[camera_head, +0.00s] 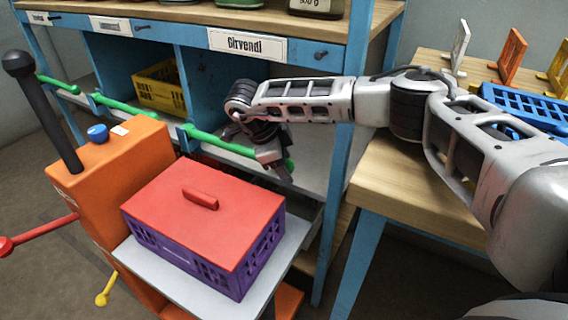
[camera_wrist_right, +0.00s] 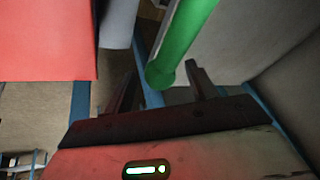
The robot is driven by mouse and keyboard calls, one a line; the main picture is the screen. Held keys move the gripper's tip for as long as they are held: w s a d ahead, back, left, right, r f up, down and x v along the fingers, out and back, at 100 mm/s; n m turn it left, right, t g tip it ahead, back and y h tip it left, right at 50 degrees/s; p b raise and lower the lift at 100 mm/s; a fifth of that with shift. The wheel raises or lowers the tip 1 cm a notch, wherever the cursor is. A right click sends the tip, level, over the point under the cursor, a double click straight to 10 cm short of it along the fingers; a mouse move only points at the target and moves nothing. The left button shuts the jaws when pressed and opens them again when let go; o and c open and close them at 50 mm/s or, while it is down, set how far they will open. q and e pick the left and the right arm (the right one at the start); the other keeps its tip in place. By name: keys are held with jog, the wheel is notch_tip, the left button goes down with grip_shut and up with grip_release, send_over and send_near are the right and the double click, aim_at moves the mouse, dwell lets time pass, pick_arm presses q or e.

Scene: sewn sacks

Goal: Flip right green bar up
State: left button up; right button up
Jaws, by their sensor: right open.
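The right green bar (camera_head: 222,143) sticks out from the blue shelf rack, running to the right behind the purple crate with its red lid. The right gripper is open and holds nothing. Two other green bars, the middle one (camera_head: 123,104) and the left one (camera_head: 58,84), stick out further left. My left gripper is not in view.
The purple crate (camera_head: 190,256) with a red lid (camera_head: 205,212) stands on an orange cart (camera_head: 110,165), close to the gripper. A blue rack post (camera_head: 341,190) and a wooden table (camera_head: 400,185) are to the right. A yellow crate (camera_head: 160,88) sits inside the rack.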

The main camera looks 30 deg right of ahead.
jog(key=shift+f, duration=0.1)
